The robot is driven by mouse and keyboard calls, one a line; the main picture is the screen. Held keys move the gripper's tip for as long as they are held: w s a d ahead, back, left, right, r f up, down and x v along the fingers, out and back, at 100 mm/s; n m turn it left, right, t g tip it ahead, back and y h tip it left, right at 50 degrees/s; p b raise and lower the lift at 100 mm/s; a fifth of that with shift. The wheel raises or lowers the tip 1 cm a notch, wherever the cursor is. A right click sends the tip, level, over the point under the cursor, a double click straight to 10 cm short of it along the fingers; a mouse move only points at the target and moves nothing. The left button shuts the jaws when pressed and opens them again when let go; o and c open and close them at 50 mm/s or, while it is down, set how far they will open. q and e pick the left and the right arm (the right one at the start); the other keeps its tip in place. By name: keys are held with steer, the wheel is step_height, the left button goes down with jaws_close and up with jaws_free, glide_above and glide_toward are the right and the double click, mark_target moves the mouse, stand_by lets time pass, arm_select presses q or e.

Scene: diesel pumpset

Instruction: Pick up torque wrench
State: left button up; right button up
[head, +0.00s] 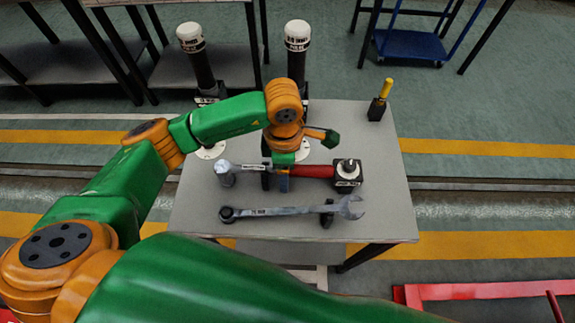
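The torque wrench lies across the table, with a grey shaft at the left and a red handle (312,171) at the right. Its left end rests at a pale cylindrical piece (226,175), and its handle reaches a black block with a metal knob (348,175). My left gripper (282,182) points down over the middle of the wrench, where the shaft meets the handle. Its fingers look to be at the wrench, but the wrist hides their grip, so I cannot tell whether they are closed on it. My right gripper is not in view.
A large combination spanner (290,210) lies nearer on the grey table (385,222), by a small black support (327,214). Two black, white-capped cylinders (203,65) (297,60) stand behind. A yellow-handled tool (382,98) stands at the back right corner. The table's right side is clear.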

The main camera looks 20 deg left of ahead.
arm_select(q)
steer(key=shift+f, duration=0.4)
jaws_close()
stand_by(1.1)
